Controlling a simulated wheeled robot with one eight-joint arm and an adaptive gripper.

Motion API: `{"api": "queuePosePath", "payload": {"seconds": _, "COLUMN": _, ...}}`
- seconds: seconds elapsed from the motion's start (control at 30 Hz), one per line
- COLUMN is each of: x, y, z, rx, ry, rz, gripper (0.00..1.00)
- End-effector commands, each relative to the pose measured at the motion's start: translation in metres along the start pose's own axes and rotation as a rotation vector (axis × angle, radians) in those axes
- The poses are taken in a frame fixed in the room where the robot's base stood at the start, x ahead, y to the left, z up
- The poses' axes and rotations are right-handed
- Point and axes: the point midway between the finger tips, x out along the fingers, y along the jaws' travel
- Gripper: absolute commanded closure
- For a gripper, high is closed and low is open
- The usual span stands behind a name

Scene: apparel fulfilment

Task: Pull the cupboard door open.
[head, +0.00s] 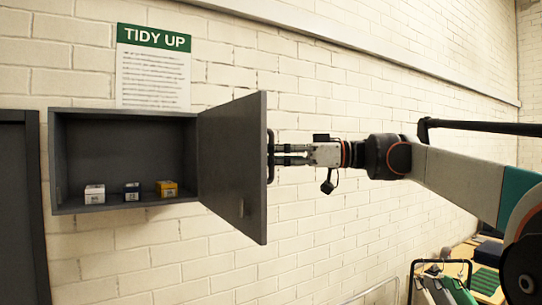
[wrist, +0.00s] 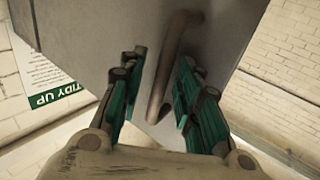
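The grey wall cupboard (head: 122,112) is open in the head view. Its door (head: 232,165) is hinged on the right side of the box and stands swung well out from the wall. The dark bar handle (head: 270,172) is on the door's outer face; it also shows in the wrist view as a curved bar (wrist: 167,72). My gripper (head: 280,154) is at the handle. In the wrist view, the green-padded fingers of my gripper (wrist: 163,62) are spread on either side of the bar, with gaps visible.
A "TIDY UP" sign (head: 153,65) hangs above. A rack with hanging clothes (head: 440,285) is at the lower right.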

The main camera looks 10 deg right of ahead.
Motion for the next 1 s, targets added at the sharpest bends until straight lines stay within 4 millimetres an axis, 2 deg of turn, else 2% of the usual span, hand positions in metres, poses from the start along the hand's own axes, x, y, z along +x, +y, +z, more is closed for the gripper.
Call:
{"api": "queuePosePath", "payload": {"seconds": 0.17, "x": -0.009, "y": 0.001, "z": 0.0, "rx": 0.0, "ry": 0.001, "rz": 0.001, "gripper": 0.69}}
{"api": "queuePosePath", "payload": {"seconds": 0.27, "x": -0.025, "y": 0.001, "z": 0.0, "rx": 0.0, "ry": 0.0, "rz": 0.004, "gripper": 0.69}}
{"api": "queuePosePath", "payload": {"seconds": 0.5, "x": -0.074, "y": 0.001, "z": 0.0, "rx": 0.0, "ry": 0.0, "rz": 0.005, "gripper": 0.69}}
{"api": "queuePosePath", "payload": {"seconds": 0.7, "x": -0.106, "y": 0.001, "z": 0.0, "rx": 0.0, "ry": 0.0, "rz": 0.003, "gripper": 0.69}}
{"api": "queuePosePath", "payload": {"seconds": 0.83, "x": -0.117, "y": 0.001, "z": 0.0, "rx": 0.0, "ry": 0.0, "rz": 0.001, "gripper": 0.69}}
{"api": "queuePosePath", "payload": {"seconds": 1.0, "x": -0.12, "y": 0.0, "z": 0.0, "rx": 0.0, "ry": -0.001, "rz": 0.0, "gripper": 0.69}}
